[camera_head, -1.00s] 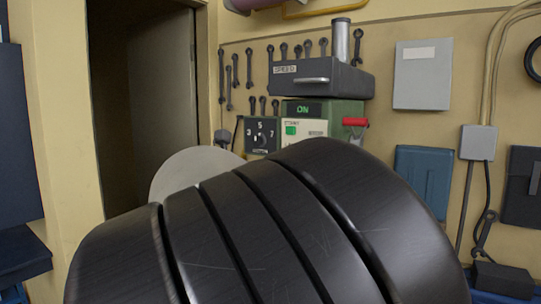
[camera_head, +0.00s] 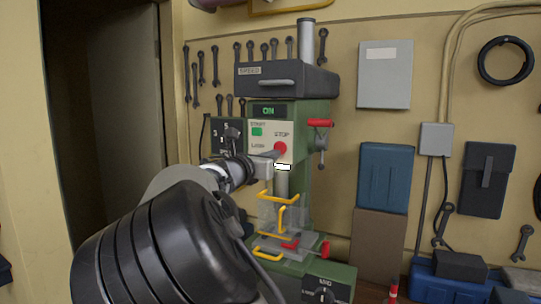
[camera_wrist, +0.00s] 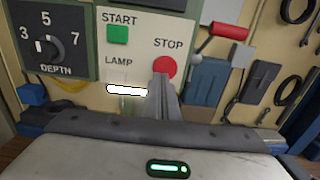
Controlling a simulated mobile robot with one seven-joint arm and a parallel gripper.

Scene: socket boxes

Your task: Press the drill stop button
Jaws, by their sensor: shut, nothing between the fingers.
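The green drill press (camera_head: 318,130) stands against the wall, with a lit green "ON" display (camera_head: 268,111) on its front. In the wrist view the closed fingers (camera_wrist: 163,80) overlap the lower part of the STOP button (camera_wrist: 166,66). I cannot tell whether they touch it.
A depth dial (camera_wrist: 43,47) is left of the panel. A red-handled lever (camera_head: 320,123) juts out at the drill's right. Below are a clear guard with yellow handles (camera_head: 282,218) and a red-handled vise (camera_head: 292,243). Wrenches (camera_head: 215,65) hang behind.

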